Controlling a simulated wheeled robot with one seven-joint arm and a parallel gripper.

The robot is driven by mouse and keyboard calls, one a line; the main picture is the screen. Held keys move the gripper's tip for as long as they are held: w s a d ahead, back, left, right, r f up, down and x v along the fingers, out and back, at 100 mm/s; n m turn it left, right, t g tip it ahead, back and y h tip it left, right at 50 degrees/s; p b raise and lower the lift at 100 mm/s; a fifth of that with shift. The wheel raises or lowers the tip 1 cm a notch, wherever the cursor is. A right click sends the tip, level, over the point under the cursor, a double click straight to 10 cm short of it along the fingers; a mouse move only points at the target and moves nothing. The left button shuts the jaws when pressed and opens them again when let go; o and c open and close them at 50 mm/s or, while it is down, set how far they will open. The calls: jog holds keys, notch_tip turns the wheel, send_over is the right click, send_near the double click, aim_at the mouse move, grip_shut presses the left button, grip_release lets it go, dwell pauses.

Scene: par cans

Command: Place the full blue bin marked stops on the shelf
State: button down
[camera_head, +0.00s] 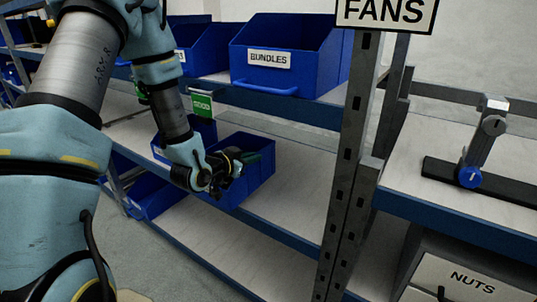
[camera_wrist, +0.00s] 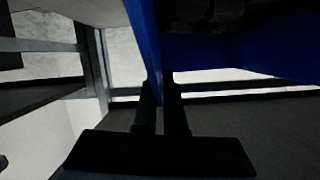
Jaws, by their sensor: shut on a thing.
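My gripper (camera_head: 226,168) is shut on the wall of a blue bin (camera_head: 258,184) at the middle shelf (camera_head: 300,195). In the wrist view the bin's blue wall (camera_wrist: 145,35) runs between my two fingers (camera_wrist: 161,92). Dark contents show inside the bin, partly hidden by my gripper. No label on this bin can be read, so I cannot tell whether it is marked stops. The bin is near the shelf's front edge; I cannot tell whether it rests on it or hangs just above.
Another blue bin (camera_head: 205,130) stands to the left, with a green tag (camera_head: 202,105) above. A blue bin marked BUNDLES (camera_head: 320,52) sits on the upper shelf. A grey upright (camera_head: 352,150) stands right, beside the bay marked FANS (camera_head: 385,12). Shelf right of the held bin is clear.

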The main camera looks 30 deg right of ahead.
aim_at(269, 145)
jog(key=w+d, duration=0.1)
jog(key=d, duration=0.1)
jog(key=w+d+p, duration=0.1)
jog(key=d, duration=0.2)
jog(key=w+d, duration=0.2)
jog(key=shift+w+d+r, duration=0.1)
jog(key=shift+d, duration=0.05)
jog(key=shift+f+p, duration=0.45)
jog(key=shift+f, duration=1.3)
jog(key=c, duration=1)
grip_release()
jog(key=shift+f, duration=0.1)
